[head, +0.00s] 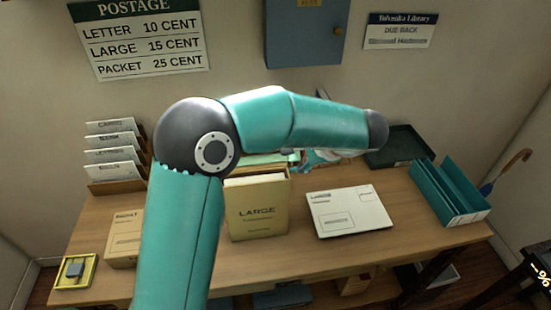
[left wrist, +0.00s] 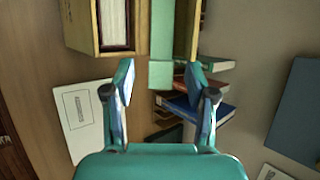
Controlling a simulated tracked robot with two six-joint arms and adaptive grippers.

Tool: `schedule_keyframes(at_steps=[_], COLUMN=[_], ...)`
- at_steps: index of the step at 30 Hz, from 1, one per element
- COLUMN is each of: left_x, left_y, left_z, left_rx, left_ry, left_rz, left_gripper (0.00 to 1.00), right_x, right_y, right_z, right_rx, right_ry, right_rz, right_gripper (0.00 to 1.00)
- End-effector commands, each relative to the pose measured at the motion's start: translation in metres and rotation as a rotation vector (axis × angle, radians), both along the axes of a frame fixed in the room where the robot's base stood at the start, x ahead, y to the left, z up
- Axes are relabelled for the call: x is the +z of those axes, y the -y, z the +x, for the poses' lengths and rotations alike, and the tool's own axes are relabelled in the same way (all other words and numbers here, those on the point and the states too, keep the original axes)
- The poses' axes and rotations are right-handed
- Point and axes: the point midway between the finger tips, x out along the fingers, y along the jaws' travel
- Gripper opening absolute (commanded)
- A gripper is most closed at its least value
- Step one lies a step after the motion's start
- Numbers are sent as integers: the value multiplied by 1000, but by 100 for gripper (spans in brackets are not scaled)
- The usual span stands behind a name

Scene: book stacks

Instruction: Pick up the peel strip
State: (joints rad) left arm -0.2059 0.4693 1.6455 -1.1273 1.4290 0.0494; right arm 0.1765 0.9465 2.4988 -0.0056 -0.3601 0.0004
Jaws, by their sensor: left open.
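I cannot make out a peel strip for certain in either view. A large white envelope (head: 348,211) lies flat on the desk, and it also shows in the left wrist view (left wrist: 84,122). My left gripper (left wrist: 166,92) is open, its two fingers apart with nothing held between them. In the left wrist view a pale green piece (left wrist: 160,74) lies beyond the fingertips, beside the box. In the head view my left arm hides most of this gripper and the desk behind it. My right gripper is not in view.
A tan box marked LARGE (head: 257,208) stands left of the envelope. Several books (left wrist: 203,98) lie piled near the wall. A teal tray (head: 450,193) and dark green tray (head: 402,146) stand on the right. A letter rack (head: 115,158) stands on the left. The desk front (head: 300,255) is bare.

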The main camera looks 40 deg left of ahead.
Motion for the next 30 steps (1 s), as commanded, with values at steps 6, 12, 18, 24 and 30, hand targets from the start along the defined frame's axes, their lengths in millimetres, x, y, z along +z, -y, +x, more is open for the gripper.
schedule_keyframes(at_steps=[6,12,18,24,30], left_x=[0,0,0,0,8], left_y=[0,0,0,0,1], left_z=[0,0,0,0,1], left_rx=[-1,-1,-1,-1,-1], left_ry=[1,1,1,1,3], left_rz=[-1,-1,-1,-1,-1], left_gripper=[53,20,15,15,15], right_x=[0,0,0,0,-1], right_y=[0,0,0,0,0], right_z=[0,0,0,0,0], right_rx=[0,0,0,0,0], right_ry=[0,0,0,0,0], right_rz=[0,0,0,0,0], right_gripper=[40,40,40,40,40])
